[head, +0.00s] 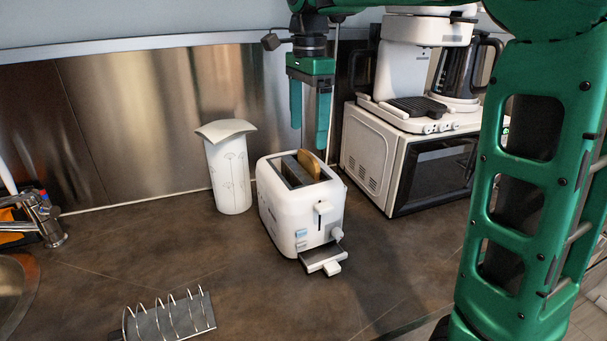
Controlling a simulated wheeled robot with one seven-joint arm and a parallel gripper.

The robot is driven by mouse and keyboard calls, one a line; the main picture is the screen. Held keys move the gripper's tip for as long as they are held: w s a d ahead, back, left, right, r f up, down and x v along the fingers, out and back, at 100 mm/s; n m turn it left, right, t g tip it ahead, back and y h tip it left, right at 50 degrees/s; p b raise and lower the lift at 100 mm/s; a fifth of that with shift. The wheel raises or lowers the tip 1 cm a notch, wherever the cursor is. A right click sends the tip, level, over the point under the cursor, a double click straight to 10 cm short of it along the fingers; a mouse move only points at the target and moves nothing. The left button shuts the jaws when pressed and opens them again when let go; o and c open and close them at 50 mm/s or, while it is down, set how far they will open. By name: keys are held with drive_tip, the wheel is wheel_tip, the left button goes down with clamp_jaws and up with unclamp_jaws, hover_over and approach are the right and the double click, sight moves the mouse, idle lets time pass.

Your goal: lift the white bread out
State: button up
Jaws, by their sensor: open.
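A white toaster (298,208) stands on the brown counter near the middle of the head view. A slice of bread (309,163) shows its top edge in the toaster's right slot; most of it is hidden inside. The left slot (292,171) looks dark, and I cannot tell whether anything is in it. My gripper (309,140) points down above the toaster's far end, its two green fingers apart and empty. I cannot tell from this view how far its fingertips are from the bread.
A white patterned canister (228,170) stands left behind the toaster. A microwave (411,165) with a coffee machine (422,100) on top is close on the right. A wire toast rack (169,317) lies at the front left.

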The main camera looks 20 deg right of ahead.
sight(308, 153)
wheel_tip(308, 153, down, 10)
drive_tip(key=shift+r, duration=0.1)
drive_tip(key=c, duration=0.6)
